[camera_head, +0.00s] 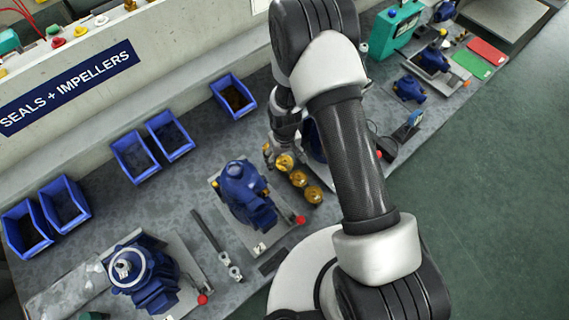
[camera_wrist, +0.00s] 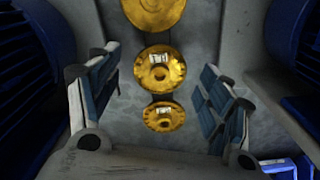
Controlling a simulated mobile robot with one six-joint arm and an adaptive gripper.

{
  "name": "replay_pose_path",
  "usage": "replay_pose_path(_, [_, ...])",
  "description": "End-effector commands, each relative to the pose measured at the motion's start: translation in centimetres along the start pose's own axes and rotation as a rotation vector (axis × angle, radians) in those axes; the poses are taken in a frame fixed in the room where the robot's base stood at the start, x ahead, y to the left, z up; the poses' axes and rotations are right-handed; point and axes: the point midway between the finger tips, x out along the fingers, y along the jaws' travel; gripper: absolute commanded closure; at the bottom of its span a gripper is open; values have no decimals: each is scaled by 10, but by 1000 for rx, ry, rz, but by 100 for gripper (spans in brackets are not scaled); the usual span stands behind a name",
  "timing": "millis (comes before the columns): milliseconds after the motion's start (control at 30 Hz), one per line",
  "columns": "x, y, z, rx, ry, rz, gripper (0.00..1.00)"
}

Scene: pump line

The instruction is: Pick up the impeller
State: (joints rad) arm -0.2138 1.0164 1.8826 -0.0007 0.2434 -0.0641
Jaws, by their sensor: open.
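Three brass-coloured round impellers lie in a row on the grey bench in the head view: one close to my gripper (camera_head: 285,162), a middle one (camera_head: 298,178) and a front one (camera_head: 313,195). In the wrist view, a large impeller (camera_wrist: 153,12) is cut off by the top edge, a middle impeller (camera_wrist: 160,72) sits between the finger tips, and a smaller one (camera_wrist: 163,117) is below it. My gripper (camera_wrist: 158,65) is open, with its padded fingers spread to the left and right of the row. It holds nothing. In the head view my arm hides part of the bench.
Blue pumps stand near the row, one to its left (camera_head: 245,192) and one at lower left (camera_head: 145,275). A blue bin (camera_head: 233,96) stands behind. A "SEALS + IMPELLERS" sign (camera_head: 68,88) is on the back wall. Bench around the impellers is tight between pumps.

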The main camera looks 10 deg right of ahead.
Motion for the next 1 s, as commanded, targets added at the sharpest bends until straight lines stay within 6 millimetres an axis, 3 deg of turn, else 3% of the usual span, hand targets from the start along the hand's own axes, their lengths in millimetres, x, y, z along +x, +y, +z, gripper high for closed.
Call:
replay_pose_path(200, [0, 0, -1, 0, 1, 0, 28])
replay_pose_path(900, [0, 0, 0, 0, 1, 0, 75])
replay_pose_path(1000, [0, 0, 0, 0, 1, 0, 76])
